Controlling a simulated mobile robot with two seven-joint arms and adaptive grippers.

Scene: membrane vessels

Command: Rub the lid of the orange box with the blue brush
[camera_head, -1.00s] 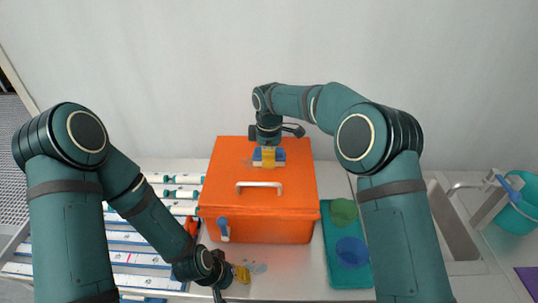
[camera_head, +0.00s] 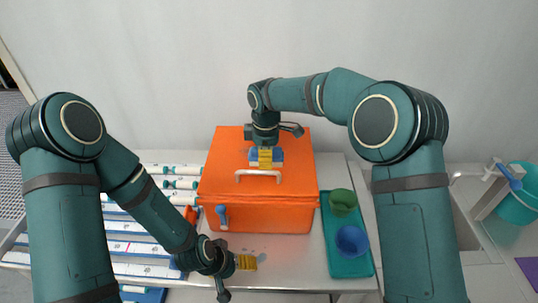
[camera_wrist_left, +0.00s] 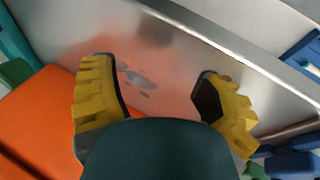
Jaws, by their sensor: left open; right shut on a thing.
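The orange box (camera_head: 220,175) stands closed on the metal counter, with a pale handle on its lid and a blue latch (camera_head: 221,217) on its front. My right gripper (camera_head: 265,158) is above the back part of the lid, shut on the blue brush (camera_head: 279,154). The brush is at the lid; the gripper partly hides it, and I cannot tell whether it touches. My left gripper (camera_head: 246,262) is open and empty in front of the box, low over the counter. In the left wrist view its yellow fingers (camera_wrist_left: 166,105) are apart, with the orange box (camera_wrist_left: 38,122) at left.
A teal tray (camera_head: 350,268) holding a green cup (camera_head: 343,201) and a blue cup (camera_head: 352,241) is right of the box. White tubes on racks (camera_head: 135,248) lie at left. A sink and a teal bucket (camera_head: 518,207) are far right. Wet-looking spots mark the counter near my left gripper.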

